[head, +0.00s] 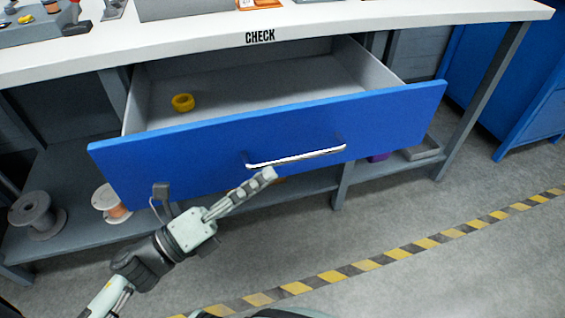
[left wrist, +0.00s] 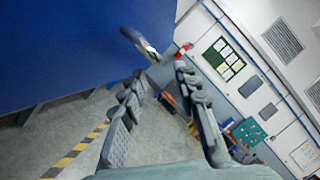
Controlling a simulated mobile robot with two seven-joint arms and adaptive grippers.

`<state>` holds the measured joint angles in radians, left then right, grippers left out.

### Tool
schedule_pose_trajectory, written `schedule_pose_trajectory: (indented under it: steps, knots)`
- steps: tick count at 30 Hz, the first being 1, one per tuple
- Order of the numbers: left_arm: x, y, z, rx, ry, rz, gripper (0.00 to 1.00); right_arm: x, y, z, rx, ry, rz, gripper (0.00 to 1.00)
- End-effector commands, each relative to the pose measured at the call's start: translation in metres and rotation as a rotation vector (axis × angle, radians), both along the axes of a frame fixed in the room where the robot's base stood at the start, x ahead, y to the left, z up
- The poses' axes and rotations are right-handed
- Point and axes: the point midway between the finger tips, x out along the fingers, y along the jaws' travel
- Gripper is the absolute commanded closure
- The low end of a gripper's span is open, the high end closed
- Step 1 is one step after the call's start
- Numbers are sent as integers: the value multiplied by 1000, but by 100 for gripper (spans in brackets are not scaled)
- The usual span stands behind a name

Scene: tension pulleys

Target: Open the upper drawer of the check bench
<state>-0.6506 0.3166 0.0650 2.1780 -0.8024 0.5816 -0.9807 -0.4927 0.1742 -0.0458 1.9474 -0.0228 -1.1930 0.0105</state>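The upper drawer (head: 270,130) of the check bench (head: 330,22) has a blue front and stands pulled well out, showing its grey inside. Its silver bar handle (head: 297,157) crosses the front and also shows in the left wrist view (left wrist: 140,42). My left gripper (head: 268,174) is just below and in front of the handle's left end in the head view. In the left wrist view its two fingers (left wrist: 161,78) are spread with nothing between them, and the handle lies beyond the tips. My right gripper is in neither view.
A yellow ring (head: 183,102) lies in the drawer. Spools (head: 37,215) stand on the lower shelf (head: 75,240) at the left. A blue cabinet (head: 515,80) stands at the right. Yellow-black floor tape (head: 400,253) crosses clear grey floor in front.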

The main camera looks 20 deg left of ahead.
Motion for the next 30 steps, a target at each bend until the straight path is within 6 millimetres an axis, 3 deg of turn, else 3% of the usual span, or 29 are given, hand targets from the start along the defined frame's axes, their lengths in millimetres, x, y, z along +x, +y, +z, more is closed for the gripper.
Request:
schedule_pose_trajectory:
  steps: [3, 9, 30]
  knots:
    - [-18, 14, -6, -2, 4, 2, 69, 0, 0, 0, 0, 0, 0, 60]
    - [-34, 25, -9, -2, 1, 0, 69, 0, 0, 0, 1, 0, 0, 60]
    - [-36, 27, -9, -1, 0, -1, 69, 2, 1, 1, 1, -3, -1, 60]
